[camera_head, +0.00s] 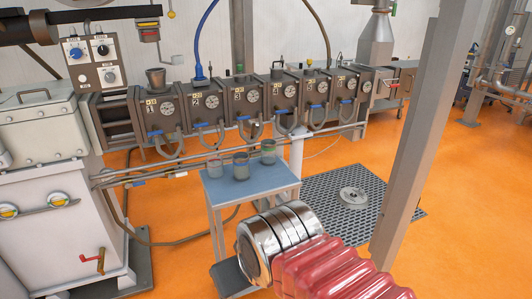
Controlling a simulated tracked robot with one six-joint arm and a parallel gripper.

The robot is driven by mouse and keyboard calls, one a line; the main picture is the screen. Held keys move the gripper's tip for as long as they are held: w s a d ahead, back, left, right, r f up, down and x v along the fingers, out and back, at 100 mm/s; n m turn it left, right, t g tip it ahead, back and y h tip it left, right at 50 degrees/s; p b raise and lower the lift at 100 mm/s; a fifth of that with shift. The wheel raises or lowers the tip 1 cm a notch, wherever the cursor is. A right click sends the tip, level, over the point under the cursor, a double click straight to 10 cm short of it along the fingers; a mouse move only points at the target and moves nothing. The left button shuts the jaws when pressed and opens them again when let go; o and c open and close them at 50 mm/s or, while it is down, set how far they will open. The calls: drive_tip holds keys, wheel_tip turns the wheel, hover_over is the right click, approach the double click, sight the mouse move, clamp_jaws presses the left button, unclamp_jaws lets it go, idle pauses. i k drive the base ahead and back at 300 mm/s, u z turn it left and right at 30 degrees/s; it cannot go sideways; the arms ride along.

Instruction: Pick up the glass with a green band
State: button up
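Three small glasses stand upright and apart on a blue-topped side table (222,190). The right glass (268,152) shows a greenish tint and looks like the one with a green band, though it is too small to be certain. The middle glass (241,166) and the left glass (215,169) stand to its left, nearer the table's left side. A chrome cylinder and ribbed red sleeve of my arm reach in from the lower right, in front of the table's right side. No gripper fingers are in view.
A row of numbered dark barrel blocks (240,100) with hoses runs behind and above the table. A grey post (425,130) stands at the right. A dark floor grate (325,195) lies right of the table. Open orange floor lies further right.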

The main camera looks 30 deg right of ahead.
sight(268, 145)
drive_tip(key=i, duration=0.95)
